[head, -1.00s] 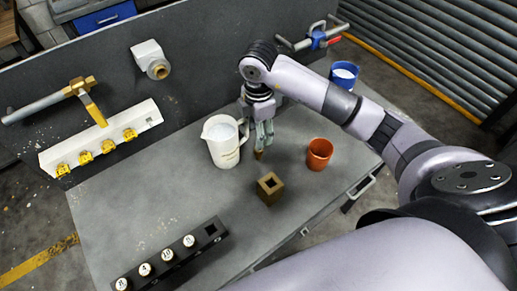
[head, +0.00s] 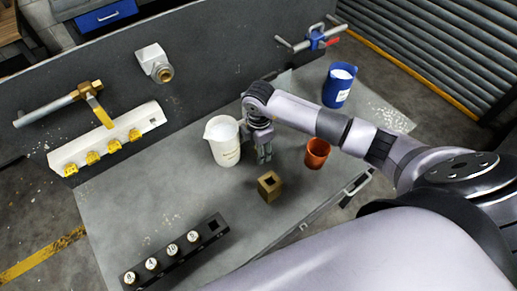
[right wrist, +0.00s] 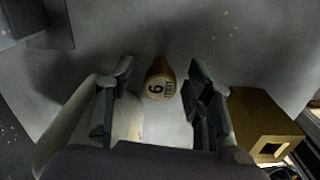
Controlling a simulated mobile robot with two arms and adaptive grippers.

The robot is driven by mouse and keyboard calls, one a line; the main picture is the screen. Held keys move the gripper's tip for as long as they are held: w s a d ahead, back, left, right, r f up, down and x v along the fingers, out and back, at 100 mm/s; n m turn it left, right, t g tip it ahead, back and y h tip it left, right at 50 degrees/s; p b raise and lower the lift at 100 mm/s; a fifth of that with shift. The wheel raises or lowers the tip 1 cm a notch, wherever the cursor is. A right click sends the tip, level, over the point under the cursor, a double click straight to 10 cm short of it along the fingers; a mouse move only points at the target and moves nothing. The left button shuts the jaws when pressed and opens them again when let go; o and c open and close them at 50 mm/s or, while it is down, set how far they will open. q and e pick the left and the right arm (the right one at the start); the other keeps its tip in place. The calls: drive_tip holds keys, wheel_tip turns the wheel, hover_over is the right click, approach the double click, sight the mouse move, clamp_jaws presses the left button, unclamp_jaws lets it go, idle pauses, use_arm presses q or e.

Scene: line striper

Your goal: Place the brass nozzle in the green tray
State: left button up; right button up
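The brass nozzle (right wrist: 158,82) shows in the right wrist view as a small brass piece with a pale round cap marked 6. It stands between the two fingers of my right gripper (right wrist: 160,72), with a gap on each side. The right gripper is open. In the head view the right gripper (head: 265,156) points down beside the white jug, and I cannot make out the nozzle there. No green tray is visible in these frames. My left gripper is not in view.
A white jug (head: 224,149) stands left of the gripper, an orange cup (head: 317,153) right, and a brass block with a square hole (head: 269,187) in front. A black rack (head: 178,258) holds several capped pieces and has an empty socket. A blue container (head: 340,86) stands at the back.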

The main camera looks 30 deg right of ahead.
clamp_jaws()
idle(0.4)
drive_tip(key=shift+r, duration=0.2)
